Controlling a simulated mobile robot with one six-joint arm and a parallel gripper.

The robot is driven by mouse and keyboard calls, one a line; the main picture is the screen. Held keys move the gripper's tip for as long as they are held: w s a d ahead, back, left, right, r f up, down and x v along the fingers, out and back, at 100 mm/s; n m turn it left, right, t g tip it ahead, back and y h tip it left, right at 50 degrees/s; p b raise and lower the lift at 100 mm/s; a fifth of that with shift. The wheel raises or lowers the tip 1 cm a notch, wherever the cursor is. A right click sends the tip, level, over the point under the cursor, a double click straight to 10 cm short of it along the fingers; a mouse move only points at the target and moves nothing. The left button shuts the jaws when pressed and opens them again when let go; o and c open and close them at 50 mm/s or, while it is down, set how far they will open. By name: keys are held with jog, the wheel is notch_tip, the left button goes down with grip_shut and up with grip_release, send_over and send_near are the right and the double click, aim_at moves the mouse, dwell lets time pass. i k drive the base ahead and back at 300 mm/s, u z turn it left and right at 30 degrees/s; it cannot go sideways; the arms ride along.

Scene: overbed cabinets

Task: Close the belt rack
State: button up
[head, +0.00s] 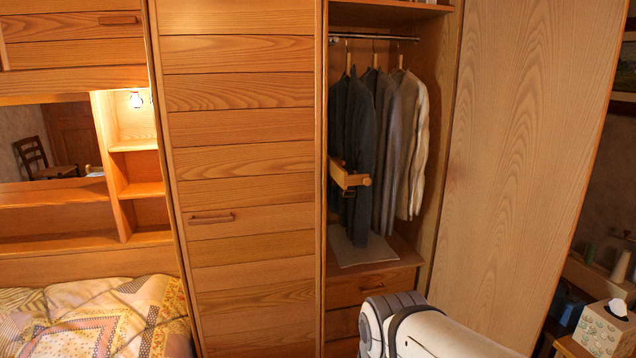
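The belt rack (349,179) is a small light-wood bar with a rounded knob at its front end. It sticks out from the inner left side of the open wardrobe compartment, at about the middle height of the hanging clothes. Something dark hangs at it, perhaps belts, but it is hard to tell from the dark jacket behind. My white arm shows at the bottom, in front of and below the wardrobe, apart from the rack. My gripper is out of the picture.
Jackets and shirts (389,145) hang from a rail just behind and right of the rack. The right wardrobe door (533,150) stands wide open; the left door (243,175) is shut. Drawers (362,288) lie below. A tissue box (603,328) stands at the lower right, a bed (95,315) at the left.

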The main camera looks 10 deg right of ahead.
aim_at(341, 176)
jog(key=z, duration=0.05)
jog(key=i, duration=0.65)
jog(key=z, duration=1.5)
